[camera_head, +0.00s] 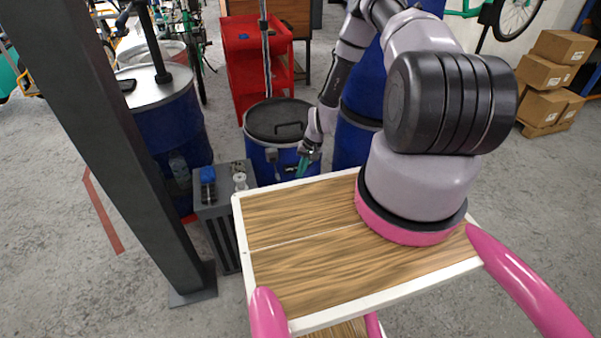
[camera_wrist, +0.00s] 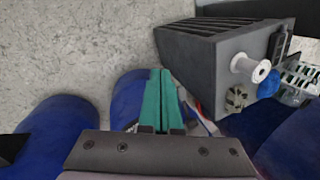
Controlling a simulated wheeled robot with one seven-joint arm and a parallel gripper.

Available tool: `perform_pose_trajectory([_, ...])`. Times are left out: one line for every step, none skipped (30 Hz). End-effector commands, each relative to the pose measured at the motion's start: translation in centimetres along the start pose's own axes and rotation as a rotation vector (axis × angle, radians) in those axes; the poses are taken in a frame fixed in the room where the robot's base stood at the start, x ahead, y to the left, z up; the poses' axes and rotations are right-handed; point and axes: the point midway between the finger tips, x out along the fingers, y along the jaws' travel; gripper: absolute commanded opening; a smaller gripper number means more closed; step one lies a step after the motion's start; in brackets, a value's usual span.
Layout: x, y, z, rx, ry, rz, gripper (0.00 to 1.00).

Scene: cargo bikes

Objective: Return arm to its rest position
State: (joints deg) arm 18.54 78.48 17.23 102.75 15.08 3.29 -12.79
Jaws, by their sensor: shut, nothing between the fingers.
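My gripper (camera_head: 303,166) hangs low beyond the far edge of the wooden deck that my arm stands on, in the head view. My arm stretches away from its pink-ringed base and bends down toward the barrels. In the wrist view the two teal fingers of my gripper (camera_wrist: 161,100) lie side by side, shut, with nothing held. Below and around the fingers are blue barrels and bare floor.
A blue barrel with a dark lid (camera_head: 277,122) stands close to my gripper, with another blue barrel (camera_head: 362,128) behind my arm. A grey box (camera_wrist: 185,55) bears a white spool (camera_wrist: 250,68). A dark post (camera_head: 100,130) rises at left. Stacked cartons (camera_head: 545,75) stand far right.

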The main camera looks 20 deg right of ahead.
Motion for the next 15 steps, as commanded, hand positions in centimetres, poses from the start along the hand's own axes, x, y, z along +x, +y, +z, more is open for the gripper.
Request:
perform_pose_trajectory([0.0,0.0,0.0,0.000,0.000,0.000,0.00])
perform_pose_trajectory([0.0,0.0,0.0,0.000,0.000,0.000,0.00])
perform_pose_trajectory([0.0,0.0,0.0,0.000,0.000,0.000,0.00])
perform_pose_trajectory([0.0,0.0,0.0,0.000,0.000,0.000,0.00])
perform_pose_trajectory([0.0,0.0,0.0,0.000,0.000,0.000,0.00])
perform_pose_trajectory([0.0,0.0,0.0,0.000,0.000,0.000,0.00])
perform_pose_trajectory([-0.1,0.0,-0.1,-0.001,0.000,0.000,0.00])
perform_pose_trajectory([-0.3,-0.1,-0.2,-0.002,0.002,0.001,0.00])
perform_pose_trajectory([-0.7,-0.2,-0.4,-0.004,0.005,0.002,0.00])
perform_pose_trajectory([-1.3,-0.4,-0.7,-0.007,0.009,0.003,0.00])
perform_pose_trajectory([-2.1,-0.6,-1.0,-0.011,0.014,0.005,0.00])
perform_pose_trajectory([-3.4,-0.9,-1.5,-0.018,0.022,0.009,0.00])
perform_pose_trajectory([-4.6,-1.3,-2.0,-0.025,0.031,0.012,0.00])
perform_pose_trajectory([-5.9,-1.7,-2.5,-0.031,0.039,0.015,0.00])
perform_pose_trajectory([-8.0,-2.3,-3.2,-0.041,0.052,0.021,0.00])
